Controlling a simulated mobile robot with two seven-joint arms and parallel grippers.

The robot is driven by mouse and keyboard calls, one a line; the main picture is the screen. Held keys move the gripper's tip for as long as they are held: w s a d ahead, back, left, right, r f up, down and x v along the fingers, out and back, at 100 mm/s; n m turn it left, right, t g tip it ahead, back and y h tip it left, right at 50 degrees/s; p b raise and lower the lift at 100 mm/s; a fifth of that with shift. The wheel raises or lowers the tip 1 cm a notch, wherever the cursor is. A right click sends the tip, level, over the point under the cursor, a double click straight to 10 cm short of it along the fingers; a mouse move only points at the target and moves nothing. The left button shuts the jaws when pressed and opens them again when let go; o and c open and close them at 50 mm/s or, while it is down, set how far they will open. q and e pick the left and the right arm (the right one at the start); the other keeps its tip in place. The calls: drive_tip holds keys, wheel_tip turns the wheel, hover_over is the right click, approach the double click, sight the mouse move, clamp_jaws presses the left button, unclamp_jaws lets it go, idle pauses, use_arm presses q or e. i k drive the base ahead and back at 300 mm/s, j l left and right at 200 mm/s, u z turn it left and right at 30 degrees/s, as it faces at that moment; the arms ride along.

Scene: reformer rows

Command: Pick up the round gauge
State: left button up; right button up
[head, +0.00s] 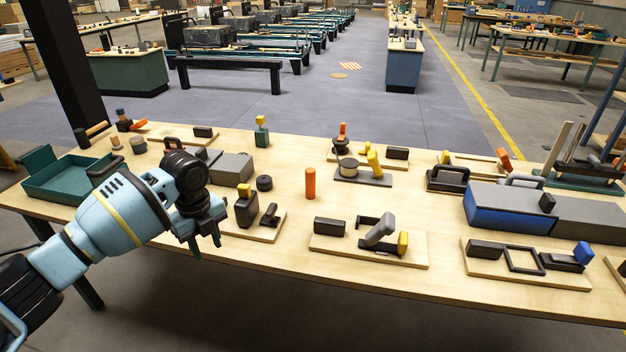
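My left gripper (205,239) hangs at the table's front edge, left of the middle, pointing down. Its two fingertips look apart, with nothing seen between them. A small black round piece (264,183) lies nearer, right of my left gripper. My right gripper is not in view.
The wooden table (290,258) carries several boards with blocks and handles. An orange cylinder (310,183) stands upright mid-table. A green tray (62,182) is at the left, and a blue-fronted grey box (508,208) at the right. Bare wood lies around the orange cylinder.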

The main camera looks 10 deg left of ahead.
sight(310, 173)
drive_tip(key=i+l, duration=0.5)
drive_tip(key=i, duration=0.15)
drive_tip(key=i+l+u, duration=0.15)
drive_tip(key=i+l, duration=0.35)
drive_tip(key=i, duration=0.2)
